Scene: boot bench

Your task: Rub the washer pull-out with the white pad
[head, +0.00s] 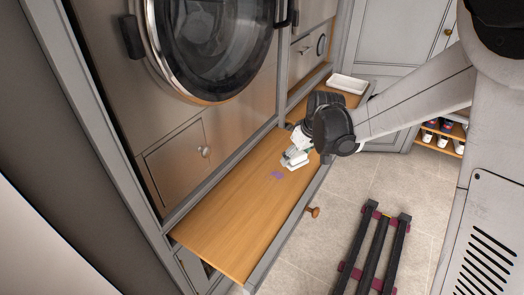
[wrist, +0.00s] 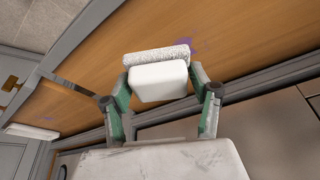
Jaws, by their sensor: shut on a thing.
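The washer pull-out (head: 225,215) is a long wooden board below the washer, drawn out over the floor. A small purple mark (head: 277,175) lies on its surface; it also shows in the wrist view (wrist: 187,46), partly hidden behind the pad. My gripper (head: 294,158) is over the board, just up and right of the mark in the head view. In the wrist view its fingers (wrist: 160,92) are shut on the sides of the white pad (wrist: 158,82), whose rough face is turned towards the board. I cannot tell whether the pad touches the wood.
A white tray (head: 348,84) sits at the board's far end. The washer (head: 205,45) stands behind the board. A knob (head: 314,212) sticks out at its front edge. A dark folded rack (head: 372,250) stands on the floor. Bottles (head: 443,140) stand on a low shelf at right.

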